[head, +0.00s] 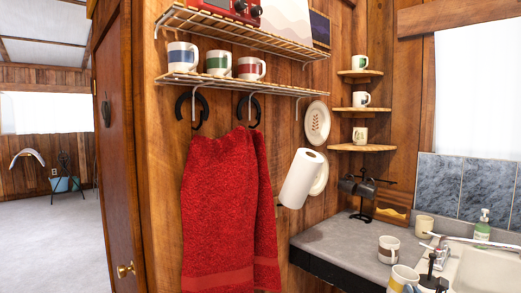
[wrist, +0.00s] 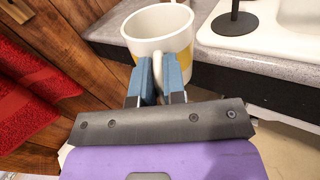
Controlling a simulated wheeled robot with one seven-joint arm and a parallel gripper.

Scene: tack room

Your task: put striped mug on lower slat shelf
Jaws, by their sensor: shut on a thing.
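The striped mug, white with a yellow band, is at the bottom edge of the head view (head: 402,279), partly cut off. In the wrist view the mug (wrist: 152,32) is upright at the counter's front edge. My gripper (wrist: 160,78) has its blue fingertips shut on the mug's handle; I cannot tell whether the mug is clear of the counter. The lower slat shelf (head: 285,90) is on the wood wall at upper left in the head view. It bears a blue-striped mug (head: 183,56), a green-striped mug (head: 217,61) and a red-striped mug (head: 251,69).
The shelf's right part looks free. The upper slat shelf (head: 290,47) hangs close above, with a red appliance (head: 225,8). A red towel (head: 225,190) and paper roll (head: 301,178) are below. A brown-striped mug (head: 389,249) and black stand (head: 433,264) are on the counter.

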